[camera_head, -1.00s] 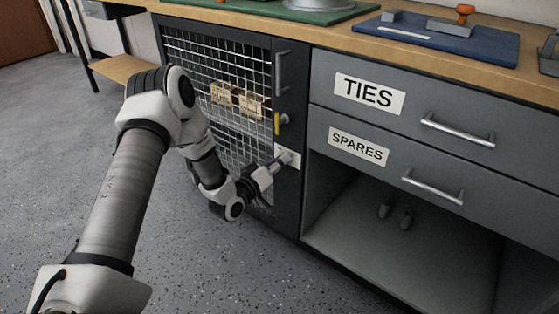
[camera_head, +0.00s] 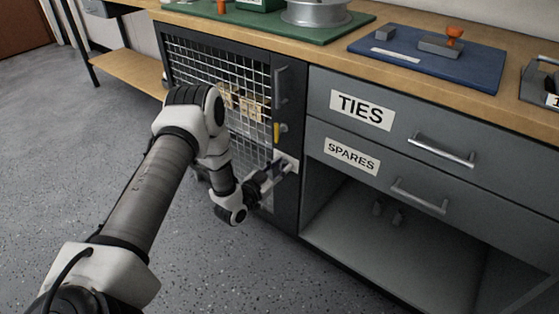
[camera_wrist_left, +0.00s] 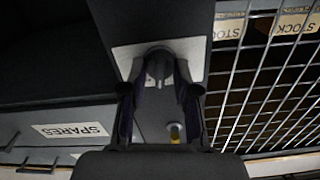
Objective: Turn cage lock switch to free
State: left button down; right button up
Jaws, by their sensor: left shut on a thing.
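The cage lock switch (camera_wrist_left: 159,66) is a dark rounded knob on a pale plate (camera_wrist_left: 200,47) in the left wrist view. In the head view, the pale plate (camera_head: 291,160) sits on the dark frame beside the mesh cage door (camera_head: 250,150). My left gripper (camera_wrist_left: 158,80) is shut on the switch, one finger on each side. In the head view my left gripper (camera_head: 282,170) reaches the plate and covers most of the switch. A yellow latch piece (camera_head: 277,130) is on the frame above the plate. My right gripper is not seen.
A dark vertical handle (camera_head: 281,88) is on the cage door. Drawers labelled TIES (camera_head: 361,108) and SPARES (camera_head: 351,156) with bar handles lie to the right, above an open shelf space (camera_head: 370,235). Boxes (camera_head: 250,108) stand behind the mesh.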

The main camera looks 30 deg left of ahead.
pick_arm(q)
jog(key=m+p, duration=0.3)
jog(key=m, duration=0.1)
jog(key=shift+d+r+m, duration=0.1)
jog(key=shift+r+m, duration=0.05)
jog(key=shift+m, duration=0.15)
jog(key=shift+f+m+p, duration=0.2)
jog(key=shift+m+p, duration=0.9)
jog(key=shift+m, duration=0.2)
jog(key=c, duration=0.9)
grip_release()
jog(key=s, duration=1.2)
jog(key=shift+a, duration=0.4)
